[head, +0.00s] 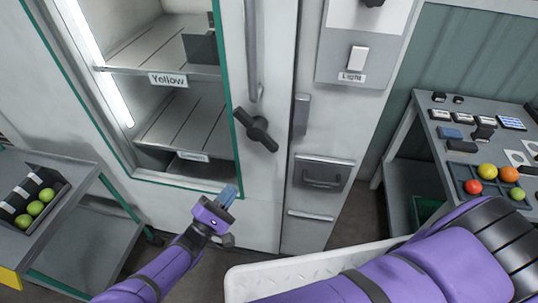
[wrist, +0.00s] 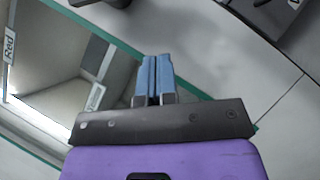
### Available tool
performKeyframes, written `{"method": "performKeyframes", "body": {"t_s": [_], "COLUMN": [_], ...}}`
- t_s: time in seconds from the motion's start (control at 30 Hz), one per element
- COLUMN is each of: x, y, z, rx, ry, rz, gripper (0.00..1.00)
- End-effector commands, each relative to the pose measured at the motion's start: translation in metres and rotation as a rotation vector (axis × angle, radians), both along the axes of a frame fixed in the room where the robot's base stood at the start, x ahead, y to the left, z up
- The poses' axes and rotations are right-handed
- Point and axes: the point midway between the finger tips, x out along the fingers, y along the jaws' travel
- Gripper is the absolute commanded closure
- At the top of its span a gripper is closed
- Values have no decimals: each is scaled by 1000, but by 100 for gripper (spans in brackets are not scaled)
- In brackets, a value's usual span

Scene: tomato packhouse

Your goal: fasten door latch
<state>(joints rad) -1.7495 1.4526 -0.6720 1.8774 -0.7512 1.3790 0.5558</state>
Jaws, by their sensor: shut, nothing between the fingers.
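The door latch (head: 257,130) is a dark turning lever with a round hub on the right side of the white cabinet door (head: 262,205). It lies diagonally, upper left to lower right. The door appears flush with the panel beside it; I cannot tell whether the latch is engaged. My gripper (head: 230,192) is below and left of the latch in the head view, apart from it, with its blue fingers together and empty. The wrist view shows the closed fingertips (wrist: 155,58) over the door's lower part. A dark piece at its top edge may be the latch.
A long vertical handle (head: 252,55) rises above the latch. The right panel carries a dark pull box (head: 321,174) and a "Light" switch (head: 355,58). A trolley (head: 78,215) with green tomatoes stands left; a bench (head: 440,130) with tomatoes and devices stands right.

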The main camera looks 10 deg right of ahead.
Motion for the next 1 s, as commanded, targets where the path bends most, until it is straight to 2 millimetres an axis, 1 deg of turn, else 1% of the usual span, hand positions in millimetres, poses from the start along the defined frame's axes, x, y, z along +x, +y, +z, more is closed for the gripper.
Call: {"method": "performKeyframes", "body": {"t_s": [0.33, 0.47, 0.57, 0.67, 1.0], "x": [0, 3, 9, 19, 59], "y": [1, -3, -9, -21, -64], "z": [0, 1, 5, 11, 33], "rx": [-3, -2, -4, -3, -4], "ry": [-3, -3, -5, -5, -4], "rz": [5, 3, 2, 1, 1], "gripper": [100, 100, 100, 100, 100]}}
